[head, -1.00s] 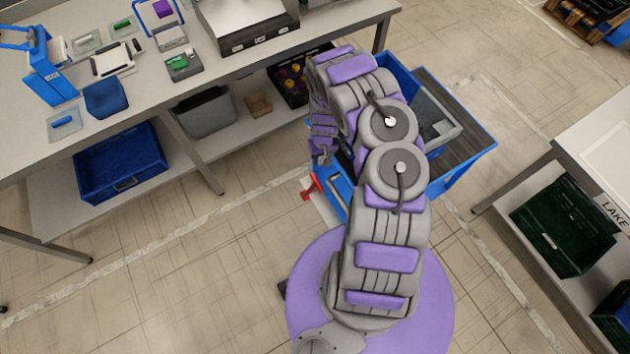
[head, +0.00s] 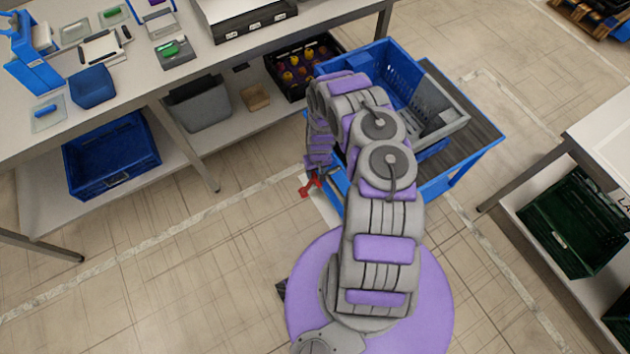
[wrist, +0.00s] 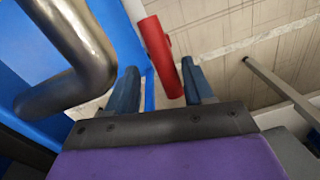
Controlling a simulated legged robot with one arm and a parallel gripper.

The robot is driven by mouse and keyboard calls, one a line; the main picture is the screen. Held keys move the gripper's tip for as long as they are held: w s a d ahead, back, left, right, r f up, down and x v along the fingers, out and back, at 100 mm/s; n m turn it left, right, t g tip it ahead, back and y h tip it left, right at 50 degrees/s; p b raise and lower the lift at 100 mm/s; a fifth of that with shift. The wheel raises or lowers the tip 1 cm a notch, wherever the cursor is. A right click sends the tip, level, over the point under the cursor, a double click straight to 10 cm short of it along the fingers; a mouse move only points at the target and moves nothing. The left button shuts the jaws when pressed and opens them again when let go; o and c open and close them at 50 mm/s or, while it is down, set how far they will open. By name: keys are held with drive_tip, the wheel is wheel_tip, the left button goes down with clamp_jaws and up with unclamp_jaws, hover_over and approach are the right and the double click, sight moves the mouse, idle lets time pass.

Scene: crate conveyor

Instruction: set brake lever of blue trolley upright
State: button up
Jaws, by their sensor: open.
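The blue trolley (head: 462,185) stands ahead of me in the head view, partly hidden behind my arm. Its red brake lever (head: 309,187) sticks out low at the trolley's near left corner, and its upper part is close to my gripper. In the wrist view the red lever (wrist: 161,57) lies between the lines of my two fingers, slanting down towards the right fingertip. My gripper (wrist: 160,88) is open, with the lever nearer the right finger; I cannot tell whether they touch. In the head view my gripper (head: 318,168) points down beside the trolley's corner.
A metal handle bar (wrist: 75,60) of the trolley is close to the left finger. The trolley carries a blue crate (head: 392,65) and a grey crate (head: 440,125). A workbench (head: 215,75) stands at the left, a table (head: 590,140) at the right.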

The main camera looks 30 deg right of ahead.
drive_tip(key=f, duration=0.2)
drive_tip(key=a+f+b, duration=0.1)
drive_tip(key=f, duration=0.1)
drive_tip(key=shift+f, duration=0.15)
drive_tip(key=shift+f+b, duration=0.4)
drive_tip(key=shift+f, duration=0.15)
drive_tip(key=shift+d, duration=0.15)
drive_tip(key=shift+c, duration=0.2)
drive_tip(key=c, duration=0.6)
clamp_jaws()
